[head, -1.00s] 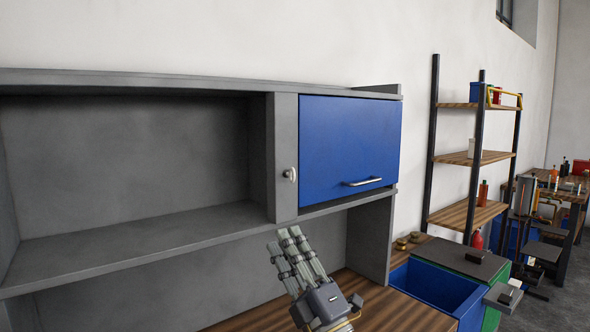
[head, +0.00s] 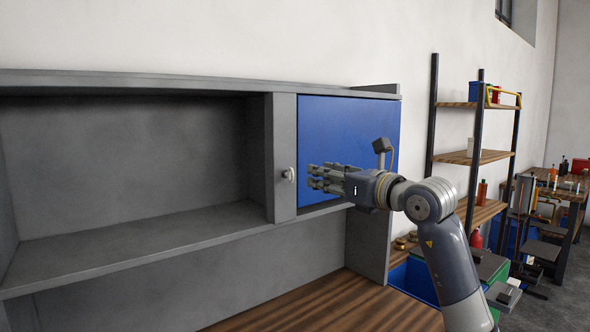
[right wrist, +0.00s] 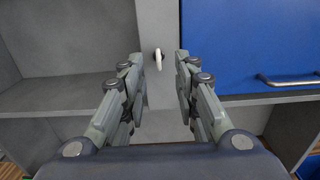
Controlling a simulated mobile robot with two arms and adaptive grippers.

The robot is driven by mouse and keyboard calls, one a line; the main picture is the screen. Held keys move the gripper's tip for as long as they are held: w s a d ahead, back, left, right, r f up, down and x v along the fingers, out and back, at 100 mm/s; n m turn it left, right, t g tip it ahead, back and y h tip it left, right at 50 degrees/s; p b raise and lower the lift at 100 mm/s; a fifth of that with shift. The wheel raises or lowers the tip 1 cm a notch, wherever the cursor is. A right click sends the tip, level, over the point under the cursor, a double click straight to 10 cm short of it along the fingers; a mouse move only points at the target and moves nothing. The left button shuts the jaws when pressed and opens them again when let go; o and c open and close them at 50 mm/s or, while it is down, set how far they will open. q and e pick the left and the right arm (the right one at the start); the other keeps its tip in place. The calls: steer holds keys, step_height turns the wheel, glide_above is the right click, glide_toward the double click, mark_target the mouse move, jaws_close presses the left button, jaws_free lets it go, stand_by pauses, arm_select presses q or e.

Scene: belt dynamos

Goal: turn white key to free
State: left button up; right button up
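The white key (head: 289,174) sits on the grey upright panel (head: 285,120) just left of the blue cabinet door (head: 350,125). My right gripper (head: 311,177) is level with the key and a short way to its right, in front of the blue door. In the right wrist view the key (right wrist: 158,60) shows ahead, between and beyond the two fingers (right wrist: 168,62). The fingers are apart with nothing between them, and I see no contact with the key. The door handle is hidden in the head view but shows in the right wrist view (right wrist: 290,79). My left gripper is not in view.
An empty open grey shelf (head: 140,234) lies left of the panel. A wooden worktop (head: 320,300) is below. A blue bin (head: 413,280) and a tall rack (head: 476,156) stand to the right. The space before the panel is clear.

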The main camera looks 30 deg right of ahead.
mark_target(293, 169)
steer(key=w+p, duration=0.1)
steer(key=w, duration=0.2)
steer(key=w+p, duration=0.1)
steer(key=w, duration=0.2)
steer(key=w+a+p, duration=0.1)
steer(key=w+p, duration=0.1)
steer(key=w, duration=0.1)
steer(key=shift+r, duration=0.1)
steer(key=shift+w+f+p, duration=0.2)
steer(key=shift+w+p, duration=0.15)
steer(key=shift+w, duration=0.4)
jaws_close()
